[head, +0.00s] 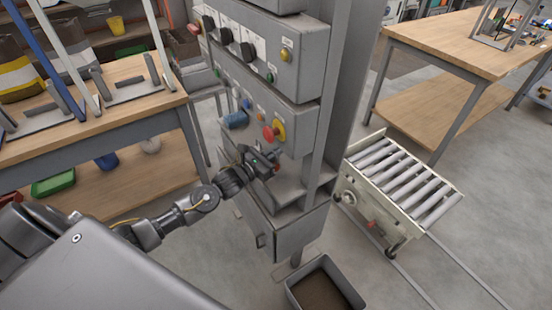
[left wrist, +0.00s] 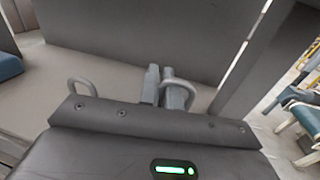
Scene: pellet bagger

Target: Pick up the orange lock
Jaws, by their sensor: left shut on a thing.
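My left gripper (head: 272,158) reaches in from the left to the front of the grey machine, just below its red-and-yellow stop button. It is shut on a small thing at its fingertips. A small orange-red patch, apparently the orange lock (head: 277,168), shows there, mostly hidden by the gripper. In the left wrist view the fingers (left wrist: 161,86) are close together, with a grey metal loop (left wrist: 178,83) beside them. No orange shows in that view. My right gripper is not in view.
A grey bin (head: 303,295) is on the floor. A roller conveyor (head: 352,190) stands right; a wooden bench (head: 130,122) is left.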

